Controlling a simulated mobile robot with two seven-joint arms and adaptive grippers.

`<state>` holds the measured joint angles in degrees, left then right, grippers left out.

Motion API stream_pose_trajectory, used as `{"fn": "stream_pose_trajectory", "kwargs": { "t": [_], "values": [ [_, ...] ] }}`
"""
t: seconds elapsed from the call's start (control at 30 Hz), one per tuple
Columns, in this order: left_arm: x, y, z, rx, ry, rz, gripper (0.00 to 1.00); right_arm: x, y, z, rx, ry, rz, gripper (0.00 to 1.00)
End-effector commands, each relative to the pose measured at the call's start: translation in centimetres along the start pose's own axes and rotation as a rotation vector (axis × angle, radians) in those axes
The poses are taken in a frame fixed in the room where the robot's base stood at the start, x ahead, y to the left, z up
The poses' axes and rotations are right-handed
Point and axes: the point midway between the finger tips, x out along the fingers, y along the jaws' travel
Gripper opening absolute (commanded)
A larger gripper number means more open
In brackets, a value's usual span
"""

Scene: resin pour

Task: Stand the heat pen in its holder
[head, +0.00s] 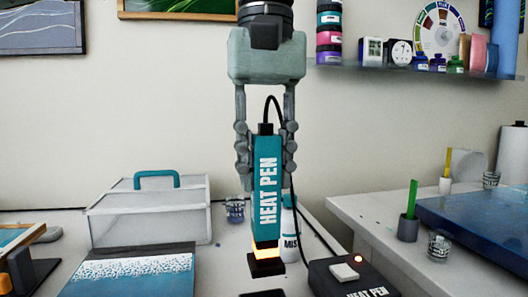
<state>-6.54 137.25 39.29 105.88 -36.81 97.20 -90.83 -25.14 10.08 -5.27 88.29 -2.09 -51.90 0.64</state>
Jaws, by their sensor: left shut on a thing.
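The heat pen (266,190) is a teal tool with white lettering, held upright with its glowing orange band and black tip pointing down. My left gripper (265,160) hangs from above, shut on the pen's upper body with a finger on each side. A black cord loops from the pen's top down its right side. A black control box (338,284) lettered HEAT PEN, with a white switch and a lit red lamp, sits at the lower right. A black piece (262,293) shows just below the pen tip, cut off by the frame; I cannot tell whether it is the holder. My right gripper is not in view.
A white mist bottle (289,240) stands behind the pen, partly hidden. A clear case with a teal handle (150,210), a cup (234,209) and a blue-and-white panel (130,272) are to the left. A right-hand table (365,232) holds cups and a blue panel.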

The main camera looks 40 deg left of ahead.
Motion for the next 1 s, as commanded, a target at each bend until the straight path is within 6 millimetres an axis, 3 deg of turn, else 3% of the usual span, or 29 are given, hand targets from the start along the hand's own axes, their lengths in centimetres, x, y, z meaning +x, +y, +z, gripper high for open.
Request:
{"fn": "stream_pose_trajectory", "kwargs": {
  "t": [0.27, 0.67, 1.0],
  "values": [
    [2.3, -0.1, 0.0, 0.0, -0.001, -0.001, 0.0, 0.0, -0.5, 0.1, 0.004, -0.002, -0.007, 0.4],
    [5.1, 0.0, 0.0, 0.0, 0.0, 0.0, 0.0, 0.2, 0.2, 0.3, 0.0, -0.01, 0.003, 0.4],
    [6.2, 0.0, 0.0, 0.0, 0.0, 0.001, 0.0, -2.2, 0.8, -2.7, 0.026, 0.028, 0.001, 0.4]
  ]
}}
